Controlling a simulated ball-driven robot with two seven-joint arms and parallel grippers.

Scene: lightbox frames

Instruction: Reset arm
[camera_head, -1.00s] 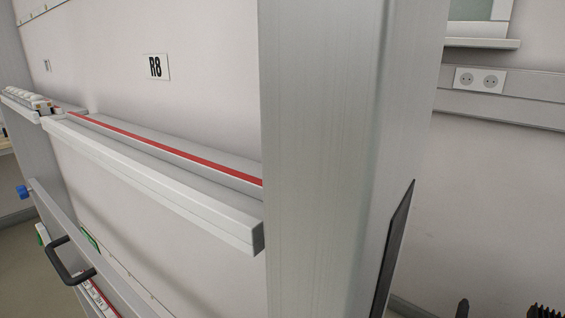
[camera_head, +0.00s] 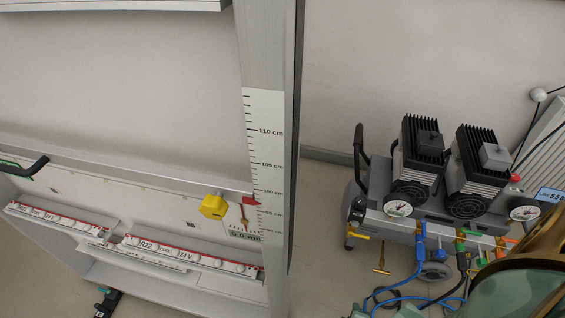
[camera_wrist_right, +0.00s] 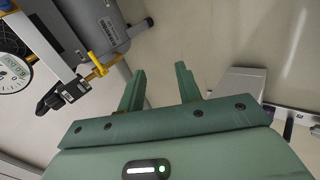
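My right gripper (camera_wrist_right: 159,68) shows in the right wrist view. Its two green fingers stand apart with nothing between them, over pale floor. In the head view, a green and brass-coloured part of what looks like my right arm (camera_head: 520,285) enters at the lower right corner; its fingers do not show there. My left arm and gripper are in neither view.
A twin-motor compressor (camera_head: 430,190) with gauges and blue hoses stands on the floor at right; part of it fills the wrist view's upper left (camera_wrist_right: 60,50). A grey frame post (camera_head: 268,70) with a ruler and labelled rails (camera_head: 190,258) stand left. A yellow knob (camera_head: 213,207) sits beside the post.

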